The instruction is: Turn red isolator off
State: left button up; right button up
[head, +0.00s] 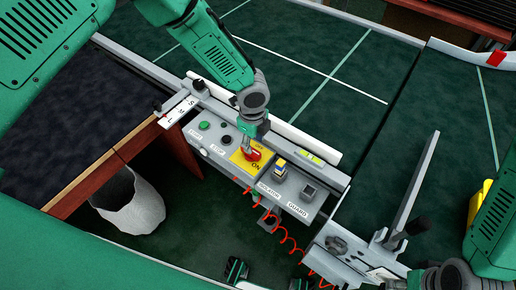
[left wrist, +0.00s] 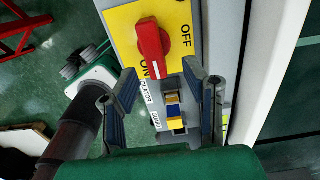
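The red isolator knob (head: 251,154) sits on a yellow plate (head: 239,161) on the grey control box. In the left wrist view the red knob (left wrist: 152,42) stands upright in the picture, its lower end by the partly covered ON label. The OFF label (left wrist: 186,36) is to its right. My left gripper (head: 250,138) is over the plate, close to the knob. In the wrist view its fingers (left wrist: 167,82) are apart, with nothing between their tips; I cannot tell whether they touch the knob. Part of my right arm shows at lower right; its fingers are not clear.
The box also carries a green button (head: 204,125), a black STOP button (head: 225,139), a blue-and-yellow switch (head: 280,168) and a GUARD socket (head: 308,191). A red coiled cable (head: 286,238) hangs below. A white bin (head: 132,207) stands left. A metal bracket (head: 410,195) rises right.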

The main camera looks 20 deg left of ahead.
aim_at(255, 150)
pick_arm(q)
jog(key=a+f, duration=0.1)
jog(key=f, duration=0.1)
jog(key=a+f, duration=0.2)
jog(key=shift+s+a+f, duration=0.15)
jog(key=shift+a+f, duration=0.1)
jog(key=shift+f, duration=0.25)
jog(key=d, duration=0.4)
jog(key=shift+d+r, duration=0.1)
jog(key=shift+d, duration=0.2)
jog(key=c, duration=0.6)
jog(key=shift+a, duration=0.35)
grip_shut()
jog(key=a, duration=0.3)
jog(key=shift+w+a+f, duration=0.1)
jog(key=shift+w+f, duration=0.1)
jog(key=shift+s+d, duration=0.15)
jog(key=shift+d, duration=0.85)
jog(key=shift+a, duration=0.1)
pick_arm(e)
jog(key=shift+s+a+r, duration=0.1)
jog(key=shift+a+r, duration=0.25)
jog(key=shift+a, duration=0.4)
jog(key=shift+a+r, duration=0.3)
jog(key=shift+a, duration=0.4)
